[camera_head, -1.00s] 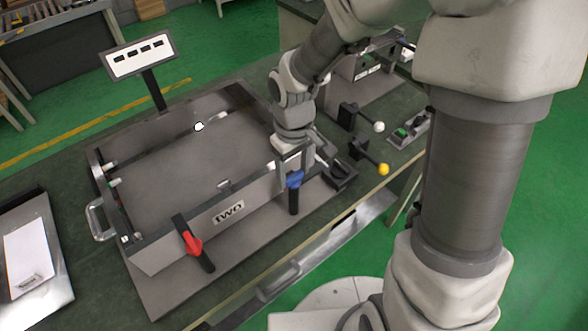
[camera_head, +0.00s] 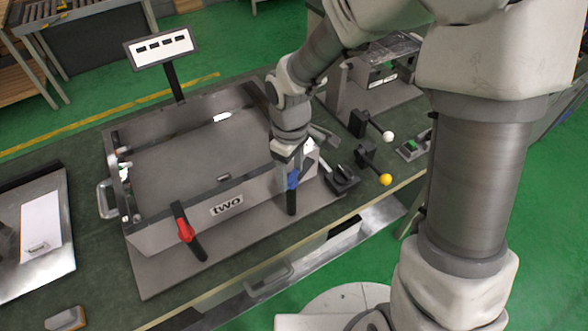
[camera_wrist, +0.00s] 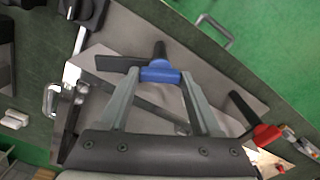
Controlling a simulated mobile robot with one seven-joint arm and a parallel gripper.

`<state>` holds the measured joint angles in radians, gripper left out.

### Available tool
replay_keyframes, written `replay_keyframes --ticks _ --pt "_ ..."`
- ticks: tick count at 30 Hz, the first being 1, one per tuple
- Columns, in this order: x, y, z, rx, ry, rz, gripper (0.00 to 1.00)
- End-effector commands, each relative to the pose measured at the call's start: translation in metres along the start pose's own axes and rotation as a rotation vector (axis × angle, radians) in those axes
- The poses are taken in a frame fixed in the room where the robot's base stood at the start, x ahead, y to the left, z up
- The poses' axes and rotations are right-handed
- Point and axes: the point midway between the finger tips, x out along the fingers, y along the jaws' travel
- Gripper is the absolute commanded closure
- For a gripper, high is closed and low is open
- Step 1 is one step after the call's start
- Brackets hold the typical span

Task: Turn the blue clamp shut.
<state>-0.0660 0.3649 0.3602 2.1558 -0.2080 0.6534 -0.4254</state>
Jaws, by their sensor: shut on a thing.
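The blue clamp (camera_head: 293,181) is at the front wall of the grey box fixture, near its right corner, with its black post or handle reaching down in front. My gripper (camera_head: 291,174) comes down from above and is shut on the blue clamp. In the wrist view the blue part (camera_wrist: 160,75) sits between the two fingertips of my gripper (camera_wrist: 161,77), one on each side. Black bars extend from the blue part to the left and away from my gripper. How firmly the fingers touch it is partly hidden in the head view.
A red clamp (camera_head: 185,230) with a black handle stands further left on the same front wall, beside the "two" label (camera_head: 227,204). Black levers with a white knob (camera_head: 388,137) and a yellow knob (camera_head: 385,179) stand to the right. A sign (camera_head: 161,48) rises behind.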

Motion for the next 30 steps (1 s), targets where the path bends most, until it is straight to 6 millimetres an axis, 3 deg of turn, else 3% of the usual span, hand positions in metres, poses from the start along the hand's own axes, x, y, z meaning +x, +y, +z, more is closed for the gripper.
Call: replay_keyframes --ticks 30 --pt "-0.0032 0.0003 -0.0006 -0.924 0.002 0.001 1.0"
